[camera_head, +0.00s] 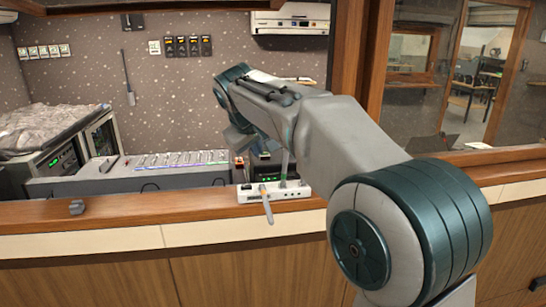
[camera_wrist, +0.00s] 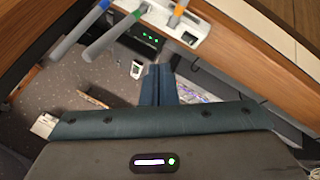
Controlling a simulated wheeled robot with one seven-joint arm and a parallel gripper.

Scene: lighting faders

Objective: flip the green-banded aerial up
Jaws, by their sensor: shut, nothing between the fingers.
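A white box (camera_head: 290,191) with several ports sits on the wooden ledge; its end shows at the top of the wrist view (camera_wrist: 195,30). The green-banded aerial (camera_wrist: 110,38) rises from it toward the wrist camera and seems upright, as a grey rod (camera_head: 284,166) in the head view. A blue-banded aerial (camera_wrist: 76,30) runs beside it in the wrist view. An orange-banded aerial (camera_head: 267,206) hangs down over the ledge's near side. My gripper (camera_wrist: 160,70) is shut and empty, apart from the aerials; in the head view my arm partly hides it.
A fader console (camera_head: 120,182) lies behind the ledge, with a black unit (camera_head: 268,168) showing green lights beside the box. A small grey block (camera_head: 77,207) sits on the ledge (camera_head: 150,212) at left. The ledge between them is clear.

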